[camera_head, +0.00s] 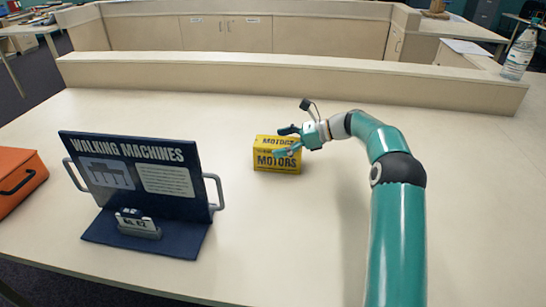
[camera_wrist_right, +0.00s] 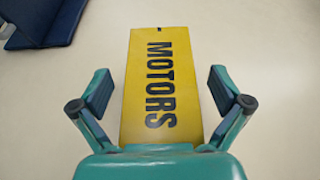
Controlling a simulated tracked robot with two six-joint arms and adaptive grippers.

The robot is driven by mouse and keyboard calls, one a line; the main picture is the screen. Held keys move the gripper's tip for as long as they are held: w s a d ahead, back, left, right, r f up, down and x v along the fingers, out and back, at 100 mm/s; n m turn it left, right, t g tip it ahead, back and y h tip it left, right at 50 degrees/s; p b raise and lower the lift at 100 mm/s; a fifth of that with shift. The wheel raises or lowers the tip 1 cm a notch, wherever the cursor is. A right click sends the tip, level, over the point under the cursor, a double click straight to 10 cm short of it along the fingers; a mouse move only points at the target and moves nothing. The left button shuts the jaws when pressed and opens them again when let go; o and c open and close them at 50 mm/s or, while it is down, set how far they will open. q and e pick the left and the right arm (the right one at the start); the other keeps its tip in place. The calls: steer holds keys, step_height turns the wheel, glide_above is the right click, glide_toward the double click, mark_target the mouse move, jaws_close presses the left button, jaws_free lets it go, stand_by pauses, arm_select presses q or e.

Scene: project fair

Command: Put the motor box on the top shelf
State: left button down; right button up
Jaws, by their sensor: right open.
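The yellow motor box (camera_head: 276,161), marked MOTORS in dark letters, stands on the pale table in the middle of the head view. My right gripper (camera_head: 288,141) is at the box's right and upper side, with its fingers overlapping the box in the picture. In the right wrist view the box (camera_wrist_right: 160,85) lies between the two open fingers of my right gripper (camera_wrist_right: 160,92), with a gap on each side. The long raised ledge (camera_head: 290,78) at the table's back may be the top shelf; I cannot tell for sure. My left gripper is not in view.
A dark blue WALKING MACHINES display (camera_head: 140,178) with side handles stands left of the box. An orange case (camera_head: 18,178) lies at the far left. A clear bottle (camera_head: 519,55) stands at the back right. The table between box and ledge is clear.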

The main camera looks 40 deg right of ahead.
steer(key=shift+w+a, duration=0.15)
steer(key=c, duration=1.6)
steer(key=shift+c, duration=1.2)
steer(key=shift+r, duration=0.15)
